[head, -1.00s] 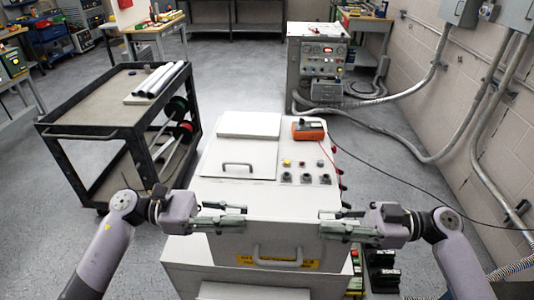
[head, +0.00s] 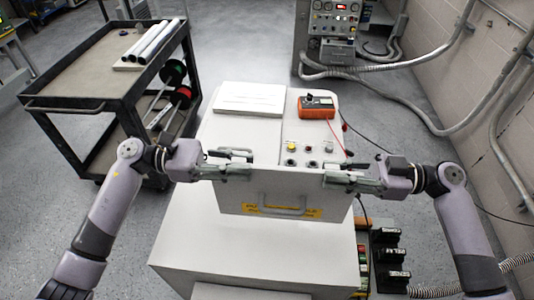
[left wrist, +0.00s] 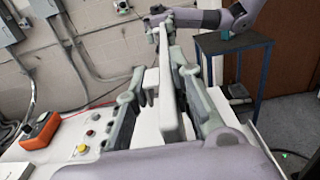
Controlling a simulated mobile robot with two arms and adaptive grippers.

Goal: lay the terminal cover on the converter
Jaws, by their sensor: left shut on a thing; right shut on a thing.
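The terminal cover (head: 240,200) is a pale panel with a handle and a yellow label on its near face. It is held between my two grippers at the near side of the pale converter cabinet (head: 225,245). My left gripper (head: 248,165) is shut on the cover's left end, and my right gripper (head: 328,177) is shut on its right end. In the left wrist view, the jaws of my left gripper (left wrist: 160,100) close around the cover's white edge (left wrist: 170,85). Whether the cover touches the converter cannot be told.
An orange meter (head: 316,108) sits on the cabinet top near knobs and buttons (head: 308,148). A flat white block (head: 250,98) lies at its back left. A black cart (head: 75,85) stands left. Dark terminal blocks (head: 388,250) lie low at right.

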